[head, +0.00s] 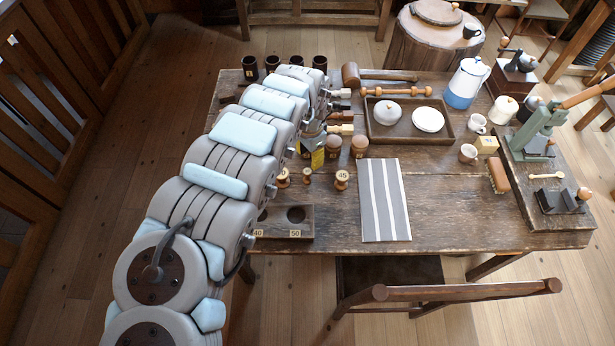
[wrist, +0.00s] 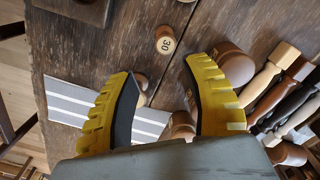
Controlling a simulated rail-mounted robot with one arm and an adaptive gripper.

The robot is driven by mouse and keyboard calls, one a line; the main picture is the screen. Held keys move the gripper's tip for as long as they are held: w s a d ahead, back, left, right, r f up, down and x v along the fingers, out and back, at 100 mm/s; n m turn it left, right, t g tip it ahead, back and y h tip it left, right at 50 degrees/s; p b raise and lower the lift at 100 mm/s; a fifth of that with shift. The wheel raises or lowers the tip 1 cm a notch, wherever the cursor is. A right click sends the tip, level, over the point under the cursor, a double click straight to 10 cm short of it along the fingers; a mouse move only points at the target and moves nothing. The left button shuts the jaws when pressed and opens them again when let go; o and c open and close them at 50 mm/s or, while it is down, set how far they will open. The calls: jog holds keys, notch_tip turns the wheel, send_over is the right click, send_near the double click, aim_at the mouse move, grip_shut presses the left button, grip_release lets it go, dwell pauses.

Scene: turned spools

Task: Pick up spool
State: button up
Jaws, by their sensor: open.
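Several small turned wooden spools stand on the table. In the head view one spool is at left (head: 283,178), a smaller one is beside it (head: 307,175), and one marked 45 (head: 342,179) is to the right. In the wrist view a spool marked 30 (wrist: 165,42) stands beyond the gap between my fingertips. Another spool (wrist: 142,84) is partly hidden behind the left finger. My gripper (wrist: 160,65) is open and empty, with yellow fingers. In the head view my gripper (head: 318,156) is just behind the spools, partly hidden by my arm.
A wooden block (head: 275,232) with holes, labelled 40 and 50, sits at the front edge. Lidded wooden pots (head: 359,146) stand right of my gripper. A striped cloth (head: 385,200) lies right of the spools. Tool handles (wrist: 285,75) lie at right in the wrist view.

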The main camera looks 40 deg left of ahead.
aim_at(309, 172)
notch_tip(309, 172, down, 6)
jog(key=shift+r+b, duration=0.1)
jog(key=shift+b, duration=0.45)
jog(key=shift+a+f+b, duration=0.1)
jog(key=shift+f+b, duration=0.25)
jog(key=shift+f, duration=0.95)
jog(key=shift+w+a+f+b, duration=0.1)
jog(key=shift+a+f+b, duration=0.25)
jog(key=shift+f, duration=0.35)
notch_tip(309, 172, down, 2)
jog(key=shift+d+f+b, duration=0.1)
jog(key=shift+b, duration=0.25)
grip_shut()
